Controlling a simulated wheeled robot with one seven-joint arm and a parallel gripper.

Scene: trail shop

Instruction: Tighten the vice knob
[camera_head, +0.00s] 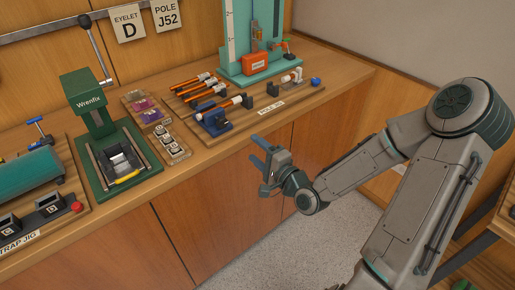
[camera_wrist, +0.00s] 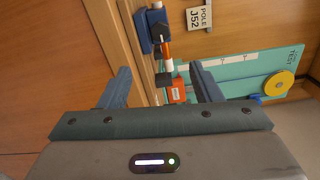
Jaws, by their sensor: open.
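A small blue vice (camera_head: 214,123) stands at the front left of the wooden pole jig board on the counter, beside an orange-and-white pole piece (camera_head: 232,103). The vice also shows at the top of the wrist view (camera_wrist: 145,32), partly cut off. I cannot clearly make out its knob; a small blue round knob (camera_head: 315,81) sits at the board's right end. My gripper (camera_head: 270,158) is open and empty, in front of the counter edge, apart from the vice. In the wrist view its two fingers (camera_wrist: 163,88) are spread with nothing between them.
Several pole pieces lie on black rests behind the vice. A teal test board (camera_head: 237,40) with an orange box (camera_head: 255,63) stands behind. A green Wrenfix press (camera_head: 88,105) and parts tray (camera_head: 157,123) are left. Free floor lies before the counter.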

